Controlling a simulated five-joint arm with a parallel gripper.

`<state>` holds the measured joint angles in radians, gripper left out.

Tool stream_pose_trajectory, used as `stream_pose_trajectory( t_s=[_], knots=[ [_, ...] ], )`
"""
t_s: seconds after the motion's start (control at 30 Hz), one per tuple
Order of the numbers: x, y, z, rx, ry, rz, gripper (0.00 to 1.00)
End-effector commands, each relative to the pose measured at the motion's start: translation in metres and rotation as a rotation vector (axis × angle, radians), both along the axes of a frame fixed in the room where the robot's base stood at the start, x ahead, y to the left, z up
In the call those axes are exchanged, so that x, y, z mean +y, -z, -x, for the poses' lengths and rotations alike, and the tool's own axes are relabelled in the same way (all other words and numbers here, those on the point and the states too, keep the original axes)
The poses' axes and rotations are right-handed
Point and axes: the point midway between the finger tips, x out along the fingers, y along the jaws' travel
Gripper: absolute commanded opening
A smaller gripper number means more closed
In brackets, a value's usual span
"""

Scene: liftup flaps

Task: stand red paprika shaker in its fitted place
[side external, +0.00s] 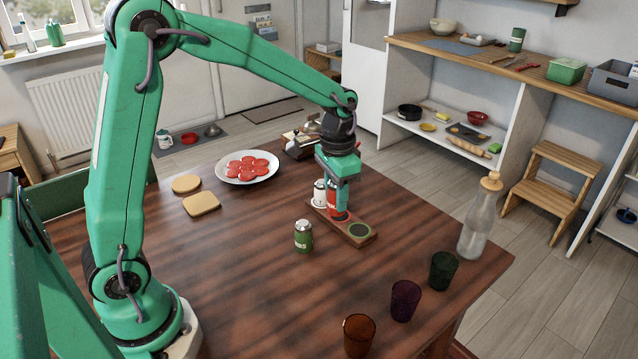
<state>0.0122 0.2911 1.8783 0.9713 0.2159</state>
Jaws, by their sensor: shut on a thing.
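The red paprika shaker (334,202) is upright between the fingers of my gripper (338,180), which points down and is shut on it. The shaker is at the middle place of a small wooden rack (368,240). Red shows at its foot; I cannot tell whether it rests in the place or hangs just above it. The fingers hide part of the shaker. A white shaker (319,192) stands at the rack's far-left place. The near-right place, with a green ring (359,230), is empty. A green shaker (303,236) stands on the table left of the rack.
A glass bottle (478,222) and orange (359,335), purple (404,300) and green (442,270) cups stand along the table's right side. A plate of red slices (219,168), bread slices (201,204) and a dark metal appliance (299,146) lie behind. The table's middle front is clear.

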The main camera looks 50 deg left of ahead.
Motion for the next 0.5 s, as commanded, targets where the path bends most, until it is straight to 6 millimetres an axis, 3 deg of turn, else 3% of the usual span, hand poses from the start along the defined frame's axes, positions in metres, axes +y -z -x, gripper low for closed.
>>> stream_pose_trajectory(
  t_s=[0.2, 0.5],
  knots=[
    [-0.031, -0.001, -0.023, 0.000, -0.013, 0.000, 0.13],
    [-0.036, -0.001, -0.028, 0.001, -0.020, 0.000, 0.13]
  ],
)
